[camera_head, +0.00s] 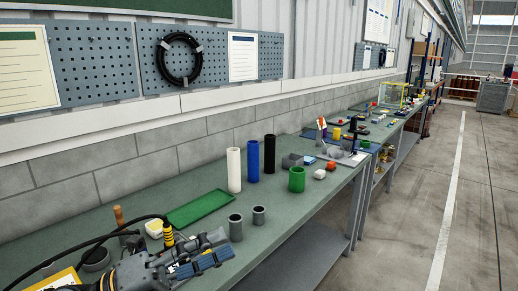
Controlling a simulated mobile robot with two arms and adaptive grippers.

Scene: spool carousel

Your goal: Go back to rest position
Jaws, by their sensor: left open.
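My left gripper (222,248) is low at the front left, over the green workbench (130,205). It is open, and I see nothing between its fingers. Two small grey cylinders (236,227) and (259,215) stand on the bench just beyond its tips; I cannot tell how near the closer one is. A white (234,170), a blue (253,161) and a black tall cylinder (269,155) stand upright in a row further back. A green cup (297,179) stands to their right. My right gripper is not in view.
A green tray (199,208) lies behind the gripper. A wooden-handled tool (119,215) and a yellow-and-white block (154,229) are near my arm. Red and white pieces (331,166) lie further right. More benches run along the wall; the floor (405,200) at right is clear.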

